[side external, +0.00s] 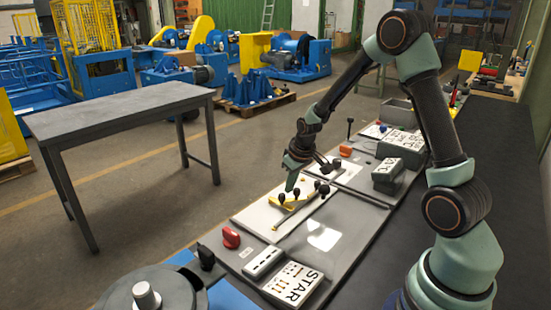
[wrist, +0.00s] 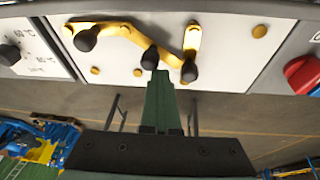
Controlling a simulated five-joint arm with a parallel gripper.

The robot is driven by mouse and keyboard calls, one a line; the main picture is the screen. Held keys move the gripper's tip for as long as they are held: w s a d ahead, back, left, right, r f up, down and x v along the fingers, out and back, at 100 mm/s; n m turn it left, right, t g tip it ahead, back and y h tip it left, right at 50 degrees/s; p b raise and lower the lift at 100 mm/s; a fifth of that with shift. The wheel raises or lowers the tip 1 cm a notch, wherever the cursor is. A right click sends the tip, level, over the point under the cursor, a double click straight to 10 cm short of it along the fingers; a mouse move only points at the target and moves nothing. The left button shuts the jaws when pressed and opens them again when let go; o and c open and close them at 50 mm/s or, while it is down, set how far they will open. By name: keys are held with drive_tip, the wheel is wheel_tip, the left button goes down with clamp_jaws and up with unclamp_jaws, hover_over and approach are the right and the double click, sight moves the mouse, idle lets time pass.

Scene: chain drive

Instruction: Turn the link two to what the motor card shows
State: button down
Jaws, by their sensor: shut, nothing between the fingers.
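Yellow link bars (wrist: 191,38) with black knobs lie on a white panel in the wrist view. One bar runs from a left knob (wrist: 86,38) past a middle knob (wrist: 150,59) towards a right knob (wrist: 189,71); a short bar rises from there. Several gold dots sit on the panel. I cannot tell which bar is link two. My gripper (wrist: 160,78) is shut and empty, its tip just below the middle knob; contact is unclear. In the side view my gripper (side external: 290,186) is over the yellow links (side external: 292,204). I cannot identify the motor card for certain.
A sign block reading STAR (side external: 294,283) lies at the near end of the board. A red knob (side external: 231,237) stands left of it; a red knob also shows in the wrist view (wrist: 303,74). Grey blocks (side external: 388,174) stand farther along. A bare grey area (side external: 345,222) adjoins the links.

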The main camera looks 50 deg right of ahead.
sight(299, 191)
drive_tip(key=shift+s+a+f, duration=0.1)
drive_tip(key=shift+s+a, duration=0.1)
drive_tip(key=shift+s, duration=0.6)
drive_tip(key=shift+s+a+f, duration=0.1)
drive_tip(key=shift+s+a, duration=0.1)
drive_tip(key=shift+s, duration=0.75)
drive_tip(key=shift+s+d, duration=0.15)
drive_tip(key=shift+d, duration=0.55)
drive_tip(key=w+a+v, duration=0.1)
drive_tip(key=a+v, duration=0.1)
drive_tip(key=v, duration=1)
drive_tip(key=s+a+r+t, duration=0.1)
drive_tip(key=s+a+r, duration=0.2)
drive_tip(key=a, duration=0.3)
drive_tip(key=s+a+r+n+t+y, duration=0.1)
drive_tip(key=s+a+r, duration=0.3)
drive_tip(key=s+a, duration=0.1)
drive_tip(key=shift+s+a+r, duration=0.3)
drive_tip(key=shift+s+a, duration=0.05)
drive_tip(key=shift+a, duration=0.3)
